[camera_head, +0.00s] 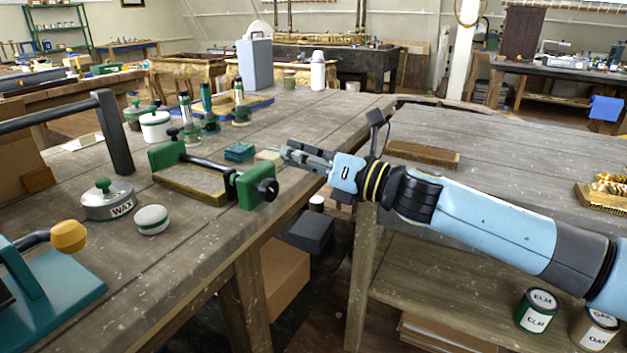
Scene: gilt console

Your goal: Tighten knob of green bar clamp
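The green bar clamp (249,187) lies on the wooden bench in the head view, with a green jaw at each end and a dark bar between them. It is set around a wooden-framed piece (190,183). Its black knob (268,190) sticks out at the right end, near the bench edge. My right gripper (287,154) is above and to the right of the knob, apart from it, with its fingers pointing left. Its dark fingers overlap in this view, so the gap between them is unclear. I see nothing held in it. My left gripper is out of view.
A WAX tin (108,201), a small round tin (151,220) and a teal block stack (239,152) stand near the clamp. Green-based tools and a white jar (156,126) stand behind. A gap separates this bench from the right bench, which holds a brush (424,154).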

